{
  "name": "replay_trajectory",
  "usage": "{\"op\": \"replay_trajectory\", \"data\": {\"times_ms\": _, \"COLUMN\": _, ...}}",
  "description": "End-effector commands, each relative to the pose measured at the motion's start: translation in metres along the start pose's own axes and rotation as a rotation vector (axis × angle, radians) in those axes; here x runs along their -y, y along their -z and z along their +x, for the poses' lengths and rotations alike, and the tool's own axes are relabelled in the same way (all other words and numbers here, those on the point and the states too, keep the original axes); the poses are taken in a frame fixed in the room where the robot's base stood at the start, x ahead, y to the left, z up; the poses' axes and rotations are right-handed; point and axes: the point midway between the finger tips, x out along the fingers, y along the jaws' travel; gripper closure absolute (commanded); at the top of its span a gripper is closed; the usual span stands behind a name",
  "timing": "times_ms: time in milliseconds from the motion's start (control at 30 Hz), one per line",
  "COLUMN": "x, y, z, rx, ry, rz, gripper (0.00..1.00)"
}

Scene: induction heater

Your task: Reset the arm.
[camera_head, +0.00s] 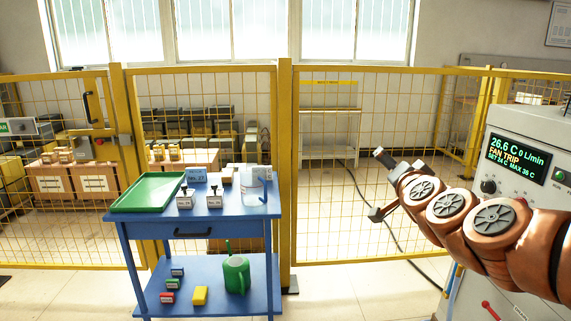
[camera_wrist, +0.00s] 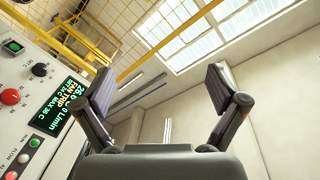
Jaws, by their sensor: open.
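My gripper (camera_wrist: 160,90) is open and empty in the wrist view, its two dark fingers spread apart. The wrist view looks upward past the fingers to the wall, windows and fence. In the head view my copper-coloured arm reaches in from the right, with my gripper (camera_head: 378,186) at its left end. It is in the air in front of the yellow fence, to the right of the blue cart, touching nothing that I can see.
The grey machine (camera_head: 540,152) stands at right, its display (camera_head: 518,158) reading "FAN TRIP". The blue cart (camera_head: 190,228) holds a green tray (camera_head: 148,191), a clear jug (camera_head: 257,185), small blocks and a green watering can (camera_head: 236,273). A yellow mesh fence (camera_head: 284,160) runs behind.

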Motion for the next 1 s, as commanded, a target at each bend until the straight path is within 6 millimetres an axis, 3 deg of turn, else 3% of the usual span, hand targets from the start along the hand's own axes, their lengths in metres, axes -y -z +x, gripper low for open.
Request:
{"op": "replay_trajectory", "data": {"times_ms": 100, "x": 0.021, "y": -0.058, "z": -0.019, "rx": 0.191, "ry": 0.047, "rz": -0.082, "gripper": 0.04}}
{"op": "replay_trajectory", "data": {"times_ms": 233, "x": 0.027, "y": -0.12, "z": -0.049, "rx": 0.402, "ry": 0.067, "rz": -0.174, "gripper": 0.04}}
{"op": "replay_trajectory", "data": {"times_ms": 367, "x": 0.018, "y": -0.175, "z": -0.089, "rx": 0.612, "ry": 0.058, "rz": -0.264, "gripper": 0.04}}
{"op": "replay_trajectory", "data": {"times_ms": 500, "x": -0.007, "y": -0.226, "z": -0.143, "rx": 0.844, "ry": 0.009, "rz": -0.358, "gripper": 0.04}}
{"op": "replay_trajectory", "data": {"times_ms": 600, "x": -0.031, "y": -0.252, "z": -0.184, "rx": 1.002, "ry": -0.046, "rz": -0.42, "gripper": 0.04}}
{"op": "replay_trajectory", "data": {"times_ms": 733, "x": -0.067, "y": -0.272, "z": -0.244, "rx": 1.201, "ry": -0.146, "rz": -0.49, "gripper": 0.04}}
{"op": "replay_trajectory", "data": {"times_ms": 1000, "x": -0.128, "y": -0.277, "z": -0.347, "rx": 1.509, "ry": -0.372, "rz": -0.568, "gripper": 0.04}}
